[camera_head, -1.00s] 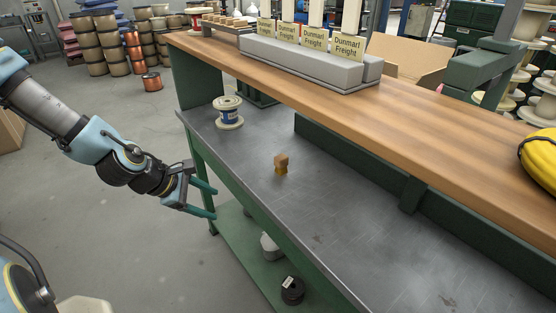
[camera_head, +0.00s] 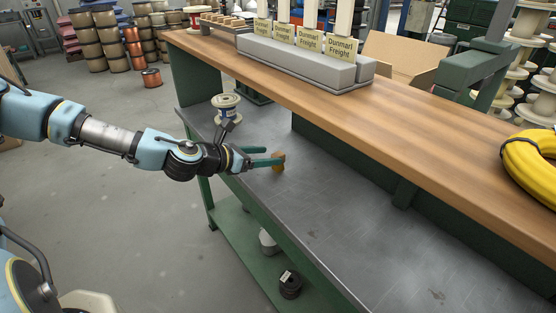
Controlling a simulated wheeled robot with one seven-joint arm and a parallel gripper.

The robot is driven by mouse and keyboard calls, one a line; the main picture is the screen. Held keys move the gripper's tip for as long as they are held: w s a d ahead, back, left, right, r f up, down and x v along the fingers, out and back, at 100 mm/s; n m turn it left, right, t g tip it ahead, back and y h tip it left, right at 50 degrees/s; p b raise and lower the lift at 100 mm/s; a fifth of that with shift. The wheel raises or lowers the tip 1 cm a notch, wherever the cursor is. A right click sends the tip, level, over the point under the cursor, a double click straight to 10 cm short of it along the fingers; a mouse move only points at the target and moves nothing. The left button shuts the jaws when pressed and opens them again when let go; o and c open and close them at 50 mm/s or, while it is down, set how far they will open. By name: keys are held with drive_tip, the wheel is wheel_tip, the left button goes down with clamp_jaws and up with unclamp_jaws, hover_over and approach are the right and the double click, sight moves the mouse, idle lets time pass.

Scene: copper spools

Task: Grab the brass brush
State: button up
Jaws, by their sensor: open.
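My gripper (camera_head: 277,159) is open and reaches over the worktop from the left.
A wire spool (camera_head: 227,108) stands on the worktop behind my gripper. A wooden shelf (camera_head: 400,118) runs above the worktop's far side, holding a grey block with signs (camera_head: 300,62) and a yellow coil (camera_head: 530,165). The worktop's right part is clear.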

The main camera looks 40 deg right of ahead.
sight(276, 155)
drive_tip(key=p+x, duration=0.1)
drive_tip(key=x, duration=0.2)
drive_tip(key=shift+s+d, duration=0.2)
drive_tip(key=shift+d, duration=0.1)
drive_tip(key=shift+d+f+p, duration=0.3)
drive_tip(key=shift+d+f, duration=0.1)
drive_tip(key=shift+d, duration=0.05)
clamp_jaws()
